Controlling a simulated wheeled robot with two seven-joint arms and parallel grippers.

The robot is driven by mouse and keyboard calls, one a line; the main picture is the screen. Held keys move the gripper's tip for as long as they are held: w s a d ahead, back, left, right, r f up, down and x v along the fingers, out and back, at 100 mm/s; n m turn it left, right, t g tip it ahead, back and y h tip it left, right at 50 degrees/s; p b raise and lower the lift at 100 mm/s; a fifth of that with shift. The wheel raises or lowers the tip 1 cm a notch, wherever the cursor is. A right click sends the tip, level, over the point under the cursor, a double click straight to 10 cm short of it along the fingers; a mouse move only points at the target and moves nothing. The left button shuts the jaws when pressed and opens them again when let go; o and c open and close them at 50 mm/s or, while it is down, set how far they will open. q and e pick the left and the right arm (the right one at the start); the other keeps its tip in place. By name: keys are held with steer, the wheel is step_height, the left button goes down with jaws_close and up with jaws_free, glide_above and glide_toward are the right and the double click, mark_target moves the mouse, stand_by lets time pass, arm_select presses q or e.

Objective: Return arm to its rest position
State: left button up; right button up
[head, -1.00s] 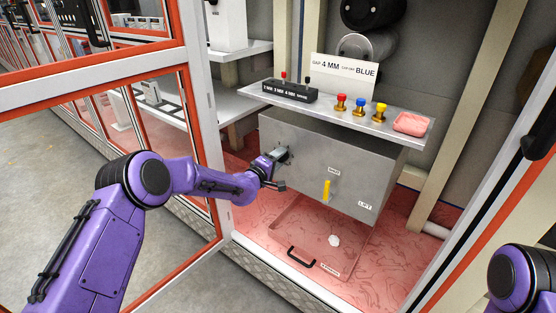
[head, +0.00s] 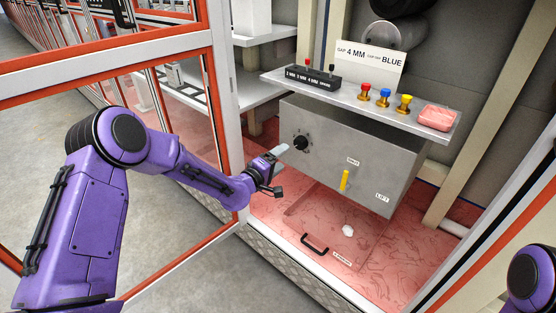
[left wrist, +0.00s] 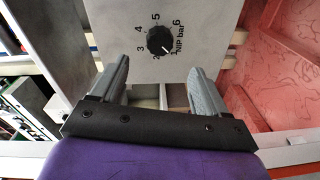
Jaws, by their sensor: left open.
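My left arm comes in from the left in the head view, and its gripper (head: 279,170) is open and empty. It stands in front of the grey metal box, apart from the black dial (head: 300,143) on the box's left part. In the left wrist view the two grey fingers (left wrist: 158,88) are spread, with nothing between them. The dial (left wrist: 160,40) shows beyond the fingertips, marked 1 to 6 and "NIP bar". My right gripper is not in view; only a purple part of my right arm shows at the lower right of the head view.
The shelf (head: 445,137) above holds red, blue and yellow knobs, a pink block (head: 437,117) and a sign card (head: 369,67). An orange-edged door frame (head: 228,110) stands close beside my left arm. A black handle (head: 314,245) lies on the red floor.

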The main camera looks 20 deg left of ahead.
arm_select(q)
steer(key=shift+s+a, duration=0.1)
steer(key=shift+s, duration=0.25)
steer(key=s+f+m+g+y+p, duration=0.3)
steer(key=s+f+g+y, duration=0.25)
steer(key=s+f, duration=1.05)
steer(key=s+a+m+g+y+p, duration=0.1)
steer(key=s+g+p, duration=0.1)
steer(key=s, duration=0.8)
steer(key=s+a+f+m+g+p, duration=0.1)
steer(key=s+a+g+p, duration=0.1)
steer(key=s, duration=0.7)
steer(key=s+a+g+y+p, duration=0.1)
steer(key=s+g, duration=0.3)
steer(key=s, duration=0.6)
steer(key=shift+s+a+f+m+y+p, duration=0.3)
steer(key=shift+a+f+m+y+p, duration=0.1)
steer(key=shift+a+p, duration=0.2)
